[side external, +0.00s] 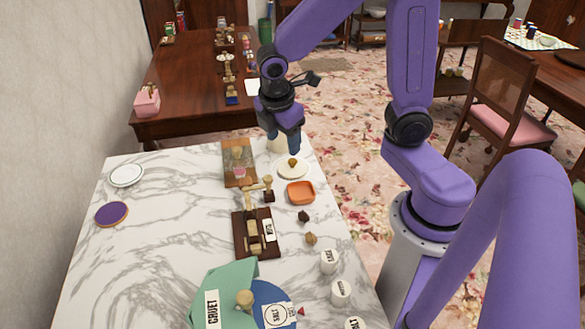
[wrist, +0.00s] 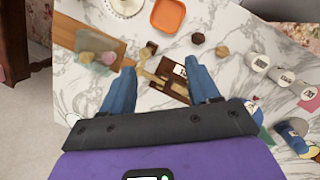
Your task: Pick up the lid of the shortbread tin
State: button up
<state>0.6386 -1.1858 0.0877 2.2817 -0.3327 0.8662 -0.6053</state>
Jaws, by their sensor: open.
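No tin in view carries a shortbread label that I can read, so I cannot tell for sure which thing is its lid. A round cream disc with a small brown piece on top (side external: 292,172) lies near the table's far right edge; it shows partly at the top of the wrist view (wrist: 125,6). A pale round thing (side external: 277,146) stands behind my fingers, partly hidden. My gripper (side external: 284,148) is open and empty above the table's far end, pointing down. In the wrist view its two blue fingers (wrist: 160,74) are spread, with nothing between them held.
The marble table (side external: 170,240) holds an orange dish (side external: 301,192), a wooden board (side external: 239,176), a dark brown tray (side external: 241,247), white labelled canisters (side external: 329,262) and a green cloth-like piece (side external: 220,292). A white plate (side external: 127,175) and a purple disc (side external: 112,214) lie left. The left middle is clear.

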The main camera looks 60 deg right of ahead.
jog(key=w+d+f+n+h, duration=0.2)
jog(key=w+d+f, duration=0.1)
jog(key=w+d, duration=0.4)
send_near(292, 161)
jog(key=shift+g, duration=0.4)
jog(key=x, duration=0.8)
jog(key=shift+w+d+f, duration=0.25)
jog(key=shift+w+f, duration=0.05)
jog(key=shift+w, duration=0.05)
jog(key=shift+c, duration=0.3)
jog(key=c, duration=1.1)
